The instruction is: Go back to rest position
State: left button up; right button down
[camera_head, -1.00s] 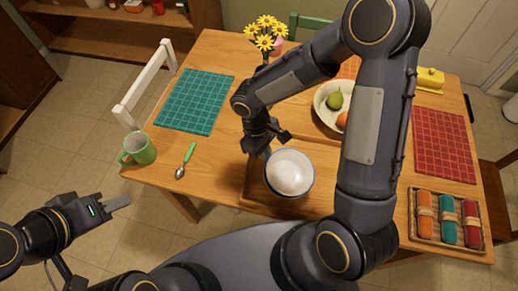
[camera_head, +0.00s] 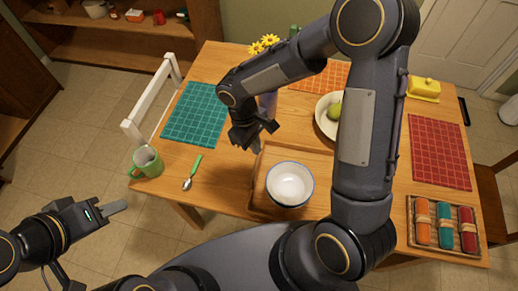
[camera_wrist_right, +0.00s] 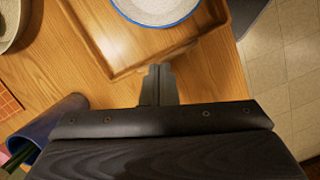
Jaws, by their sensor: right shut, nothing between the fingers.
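My right gripper (camera_head: 256,146) is shut and empty above the table, just beyond the back left corner of the wooden tray. In the right wrist view its fingers (camera_wrist_right: 159,70) are together, with nothing between them. A white bowl with a blue rim (camera_head: 290,184) stands upright in the wooden tray (camera_head: 262,158), apart from the gripper. The bowl's rim (camera_wrist_right: 158,22) also shows at the top of the wrist view. My left gripper (camera_head: 118,207) is off the table's left front side, over the floor, and touches nothing. Whether its fingers are apart is unclear.
A green mug (camera_head: 147,163) and a green-handled spoon (camera_head: 192,174) are at the table's left. A blue vase (camera_wrist_right: 52,122) with yellow flowers (camera_head: 264,44) stands close to my right gripper. A fruit plate (camera_head: 322,118) is partly hidden by my right arm. Rolled napkins lie in a basket (camera_head: 411,232).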

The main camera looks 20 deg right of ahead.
jog(key=p+v, duration=0.1)
jog(key=v, duration=0.2)
jog(key=shift+w+a, duration=0.15)
jog(key=s+d+r+m+t+y, duration=0.35)
jog(key=s+d+r, duration=0.3)
jog(key=r, duration=0.45)
jog(key=s+d+r+m+t+y, duration=0.2)
jog(key=s+r+m+t, duration=0.2)
jog(key=s, duration=0.5)
jog(key=shift+m+b, duration=0.45)
jog(key=shift+m, duration=0.4)
